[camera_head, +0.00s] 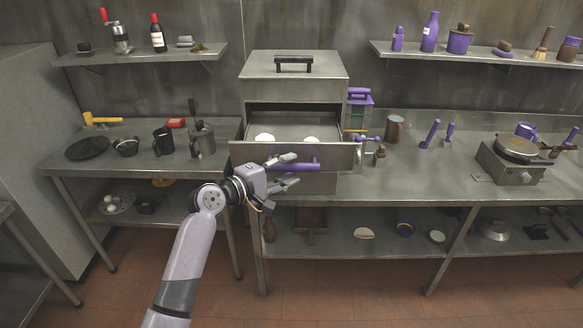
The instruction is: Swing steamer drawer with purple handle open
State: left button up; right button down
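The steamer (294,66) is a metal box with a black top handle, standing on the steel counter. Its drawer (335,154) is pulled partway out toward me, and two white round items (264,138) show inside. A horizontal purple handle (306,164) is on the drawer front. My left gripper (290,172) is at the left part of this handle, its fingers apart, one above and one below the handle's level. Contact with the handle cannot be told. The gripper covers part of the drawer front. My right gripper is not in view.
A purple-topped container (359,98) and a brown cup (394,129) stand right of the steamer. A burner with a pan (516,148) is at the far right. A lower side table (95,167) with dark pots is at left. The floor in front is clear.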

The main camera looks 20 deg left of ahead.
pick_arm(q)
jog(key=v, duration=1)
jog(key=shift+s, duration=0.15)
jog(key=shift+a, duration=0.1)
notch_tip(320, 180, down, 20)
jog(key=a+g+y+b, duration=0.1)
jog(key=a+g+y, duration=0.1)
jog(key=y, duration=0.1)
jog(key=s+f+m+g+y+b, duration=0.15)
jog(key=s+f, duration=0.35)
jog(key=f, duration=0.7)
jog(key=s+f+m+g+y, duration=0.2)
jog(key=s+f+g, duration=0.15)
jog(key=f, duration=0.85)
jog(key=s+d+f+m+g, duration=0.1)
jog(key=s+f+m, duration=0.3)
jog(key=s+f, duration=0.4)
jog(key=s+d+f+m+g+y+b, duration=0.1)
jog(key=s+f+m+g, duration=0.2)
jog(key=s+f, duration=0.6)
jog(key=s+d+f+m+g+b, duration=0.1)
jog(key=s+f+m, duration=0.5)
jog(key=s, duration=1.8)
notch_tip(320, 180, down, 3)
jog(key=shift+s+d+r+g, duration=0.2)
jog(key=shift+s+d+g, duration=0.1)
jog(key=shift+d+g, duration=0.35)
jog(key=shift+a+y, duration=0.1)
jog(key=shift+y, duration=0.15)
